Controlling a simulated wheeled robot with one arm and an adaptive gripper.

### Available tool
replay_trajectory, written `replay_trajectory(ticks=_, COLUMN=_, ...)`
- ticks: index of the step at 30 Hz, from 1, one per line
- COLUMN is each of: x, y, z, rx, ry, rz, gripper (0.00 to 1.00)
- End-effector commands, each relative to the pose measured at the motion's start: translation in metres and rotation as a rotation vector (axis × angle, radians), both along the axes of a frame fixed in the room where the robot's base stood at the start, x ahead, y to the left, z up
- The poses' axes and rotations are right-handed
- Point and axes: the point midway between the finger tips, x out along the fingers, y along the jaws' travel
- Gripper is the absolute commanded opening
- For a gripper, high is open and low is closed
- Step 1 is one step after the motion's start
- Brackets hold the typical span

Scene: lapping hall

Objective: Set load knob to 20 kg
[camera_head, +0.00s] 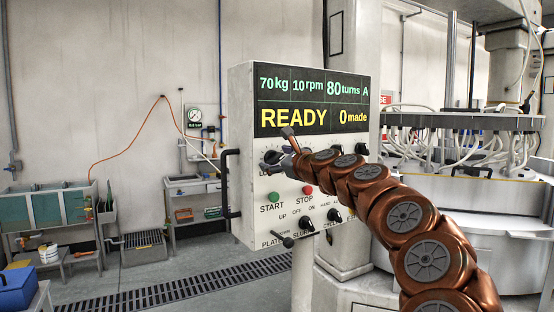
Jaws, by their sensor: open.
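The control panel (240,110) is a pale box with a dark display (313,102). The display reads 70 kg, 10 rpm, 80 turns, A, READY and 0 made. The load knob (271,157) is a dark knob at the left of the upper knob row. Its label is partly covered and only the first letters show. My gripper (278,149) is open in front of the load knob, with one finger up and one lower left. It hides much of the knob, so its pointer cannot be read. I cannot tell whether the fingers touch the knob.
Below are a green START button (273,197), a red STOP button (307,190), several small knobs and a platen lever (288,242). A dark handle (229,184) is on the panel's left side. The lapping machine (465,205) stands at right. The floor at left is open beside a drain grate.

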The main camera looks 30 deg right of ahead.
Motion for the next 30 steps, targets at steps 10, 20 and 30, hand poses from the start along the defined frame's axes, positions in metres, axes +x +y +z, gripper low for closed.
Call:
replay_trajectory(ticks=10, x=-0.0003, y=-0.0003, z=0.0001, rx=0.000, ry=0.000, rz=0.000, gripper=0.51)
replay_trajectory(ticks=20, x=-0.0004, y=-0.0004, z=0.0001, rx=-0.001, ry=0.000, rz=0.000, gripper=0.19)
replay_trajectory(ticks=30, x=-0.0002, y=0.0000, z=-0.0015, rx=-0.064, ry=-0.001, rz=-0.001, gripper=0.19)
